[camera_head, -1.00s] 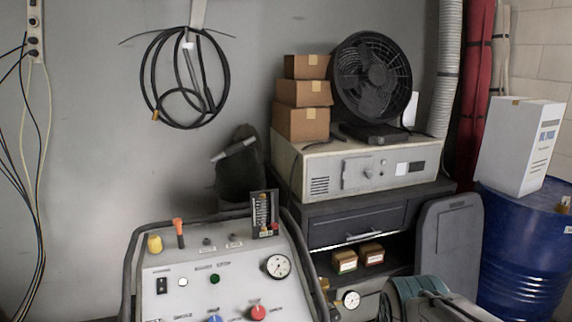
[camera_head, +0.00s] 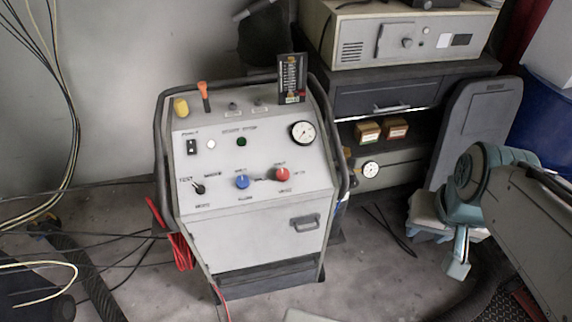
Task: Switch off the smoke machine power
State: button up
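The smoke machine (camera_head: 262,235) is a light grey cabinet with a sloped panel and a black tube frame, standing on the floor left of centre. Its small black power rocker switch (camera_head: 191,147) is at the panel's upper left, under a label that seems to read POWER. Its position is too small to tell. A white round lamp (camera_head: 210,146) and a dark green lamp (camera_head: 241,141) are to its right. My teal and grey arm is at the right, well apart from the machine. The end of my gripper (camera_head: 458,268) seems to point down there; its opening is unclear.
The panel also has a black selector knob (camera_head: 199,188), a blue knob (camera_head: 242,181), a red knob (camera_head: 282,174) and a gauge (camera_head: 302,132). A red hose (camera_head: 180,250) and cables lie at the left. A dark cabinet (camera_head: 390,95) stands behind. Floor in front is partly clear.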

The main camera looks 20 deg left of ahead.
aim_at(191, 149)
jog(key=z, duration=1.2)
jog(key=k, duration=2.9)
jog(key=u, duration=1.55)
jog(key=i, duration=2.25)
jog(key=z, duration=0.6)
